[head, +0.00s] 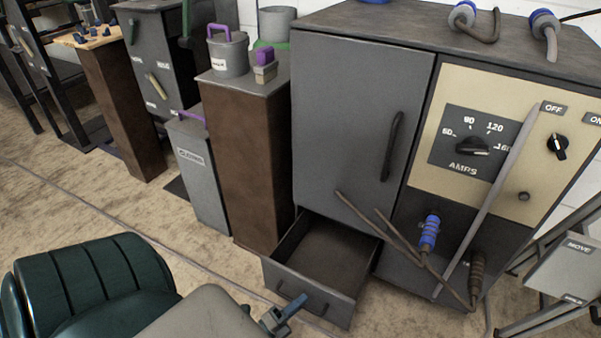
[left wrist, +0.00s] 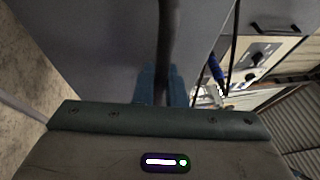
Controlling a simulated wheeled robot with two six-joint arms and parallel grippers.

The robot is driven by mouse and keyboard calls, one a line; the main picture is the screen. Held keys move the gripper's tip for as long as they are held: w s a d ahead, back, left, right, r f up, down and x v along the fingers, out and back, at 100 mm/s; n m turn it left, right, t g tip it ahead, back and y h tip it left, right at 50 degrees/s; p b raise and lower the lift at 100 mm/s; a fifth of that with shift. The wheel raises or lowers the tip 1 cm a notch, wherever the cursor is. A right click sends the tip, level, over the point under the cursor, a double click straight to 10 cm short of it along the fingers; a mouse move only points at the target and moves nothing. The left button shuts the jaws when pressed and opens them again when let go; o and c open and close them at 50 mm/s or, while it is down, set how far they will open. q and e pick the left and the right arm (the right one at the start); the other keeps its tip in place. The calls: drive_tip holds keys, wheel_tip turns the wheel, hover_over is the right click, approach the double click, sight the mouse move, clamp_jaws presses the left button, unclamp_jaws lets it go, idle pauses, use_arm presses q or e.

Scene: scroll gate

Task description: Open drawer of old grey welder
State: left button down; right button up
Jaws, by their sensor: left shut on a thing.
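The old grey welder (head: 360,110) stands against the wall, with a tall cabinet door, a dark door handle and a cream panel with an AMPS dial. Its bottom drawer (head: 330,250) is pulled out, and the inside looks empty. My left gripper (head: 290,308) is at the drawer front, its blue fingers by the handle. In the left wrist view the fingers (left wrist: 162,85) close around a dark bar, the drawer handle (left wrist: 168,45). The handle's grip is partly hidden by the fingers in the head view. My right gripper does not show.
Thin rods and cables (head: 380,225) hang in front of the welder, right of the drawer. A brown pedestal (head: 245,165) stands close on the left, with a grey bin (head: 197,170) beside it. A MOVE panel (head: 570,265) stands at the right. Floor (head: 90,200) at left is clear.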

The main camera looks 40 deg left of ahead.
use_arm(q)
drive_tip(key=c, duration=1.8)
unclamp_jaws()
drive_tip(key=p+v, duration=0.1)
drive_tip(key=v, duration=1)
drive_tip(key=shift+p, duration=0.35)
drive_tip(key=shift+w, duration=0.1)
